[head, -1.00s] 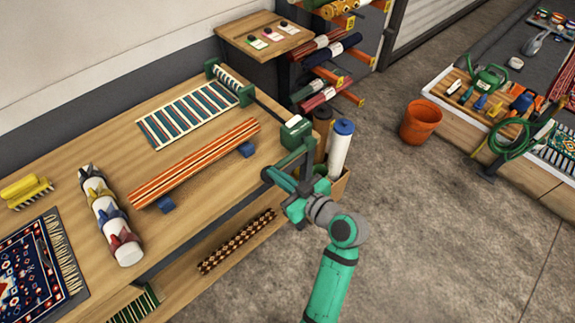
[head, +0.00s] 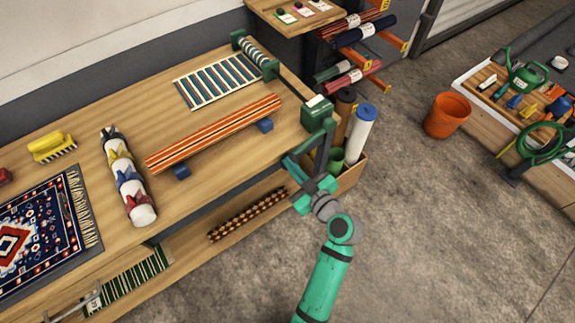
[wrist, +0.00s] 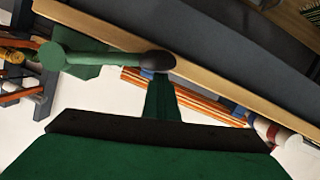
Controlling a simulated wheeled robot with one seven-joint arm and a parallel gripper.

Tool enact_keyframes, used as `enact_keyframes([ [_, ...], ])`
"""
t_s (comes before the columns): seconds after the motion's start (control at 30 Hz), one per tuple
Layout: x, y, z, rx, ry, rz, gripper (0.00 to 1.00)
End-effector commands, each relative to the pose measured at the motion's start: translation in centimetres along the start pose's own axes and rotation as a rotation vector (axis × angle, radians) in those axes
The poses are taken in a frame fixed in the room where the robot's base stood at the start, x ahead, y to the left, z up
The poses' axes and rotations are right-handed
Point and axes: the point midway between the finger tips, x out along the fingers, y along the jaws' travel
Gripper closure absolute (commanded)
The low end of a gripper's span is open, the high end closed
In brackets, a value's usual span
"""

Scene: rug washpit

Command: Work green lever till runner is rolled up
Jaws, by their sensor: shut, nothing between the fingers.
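The striped runner (head: 218,80) lies mostly flat on the table, its right end at the roller (head: 254,52) between green brackets. A shaft leads from the roller to a green crank box (head: 316,116) at the table's front right corner. The green lever (wrist: 105,57) shows in the wrist view, running from the box (wrist: 75,70) to a dark knob (wrist: 158,62). My gripper (head: 305,183) is shut and empty, below the box beside the table edge. In the wrist view my gripper (wrist: 162,92) reaches up to the knob; I cannot tell whether it touches.
An orange striped roll (head: 215,133) on blue rests and a white roll (head: 128,178) lie on the table. A box of upright rolls (head: 358,140) stands close right of my gripper. An orange bucket (head: 446,116) stands on open floor.

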Motion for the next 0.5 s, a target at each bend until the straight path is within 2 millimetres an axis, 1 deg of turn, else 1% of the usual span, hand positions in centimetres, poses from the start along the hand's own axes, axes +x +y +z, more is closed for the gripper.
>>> enact_keyframes([
  [0.03, 0.0, -0.2, 1.0, 0.008, -0.019, -0.003, 1.0],
  [0.27, 0.0, -0.2, 1.1, 0.01, -0.021, -0.004, 1.0],
  [0.37, 0.0, -0.2, 0.9, 0.009, -0.021, -0.004, 1.0],
  [0.47, -0.2, -0.3, 0.1, 0.006, -0.019, -0.003, 1.0],
  [0.5, -0.3, -0.3, -0.4, 0.006, -0.016, -0.003, 1.0],
])
